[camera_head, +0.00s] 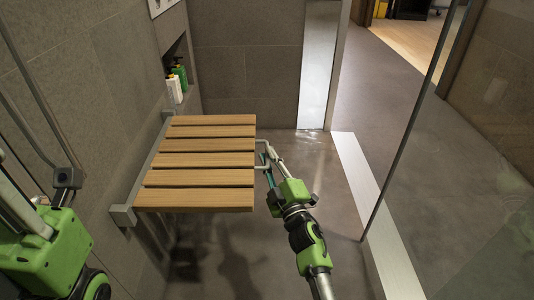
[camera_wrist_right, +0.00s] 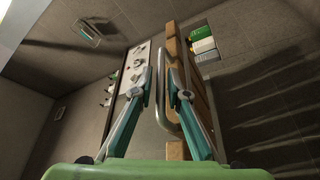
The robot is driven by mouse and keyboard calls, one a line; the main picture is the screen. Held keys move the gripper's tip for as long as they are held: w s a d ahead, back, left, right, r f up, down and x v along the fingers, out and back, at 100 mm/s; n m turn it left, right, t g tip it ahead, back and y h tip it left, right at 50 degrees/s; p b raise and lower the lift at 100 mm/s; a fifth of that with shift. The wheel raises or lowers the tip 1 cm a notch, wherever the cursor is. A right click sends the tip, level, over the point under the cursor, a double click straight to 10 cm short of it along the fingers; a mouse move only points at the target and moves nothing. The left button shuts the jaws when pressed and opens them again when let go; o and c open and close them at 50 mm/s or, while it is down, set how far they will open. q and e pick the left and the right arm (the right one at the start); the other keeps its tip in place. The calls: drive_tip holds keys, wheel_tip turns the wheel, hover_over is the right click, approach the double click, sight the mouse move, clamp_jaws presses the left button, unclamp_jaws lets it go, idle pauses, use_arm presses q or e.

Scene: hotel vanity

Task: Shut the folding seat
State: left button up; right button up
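The folding seat (camera_head: 205,160) has several wooden slats on a metal frame. It is folded down and stands out level from the left wall, with a metal bracket (camera_head: 123,215) at its near wall corner. My right gripper (camera_head: 267,158) is at the seat's free right edge, by a light metal bar. In the right wrist view, the right gripper (camera_wrist_right: 165,85) has its fingers apart, with the metal bar (camera_wrist_right: 164,105) between them. Contact with the bar is unclear. The slats (camera_wrist_right: 176,80) show edge-on behind the right finger. My left gripper is not visible.
A wall niche beyond the seat holds a green bottle (camera_head: 180,76) and a white bottle (camera_head: 174,88). A glass panel (camera_head: 455,150) stands to the right, past a pale floor strip (camera_head: 375,205). The wall is close on the seat's left. Floor below the seat looks clear.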

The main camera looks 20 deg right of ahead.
drive_tip(key=shift+w+r, duration=0.15)
drive_tip(key=shift+w, duration=0.55)
clamp_jaws()
drive_tip(key=shift+r, duration=0.15)
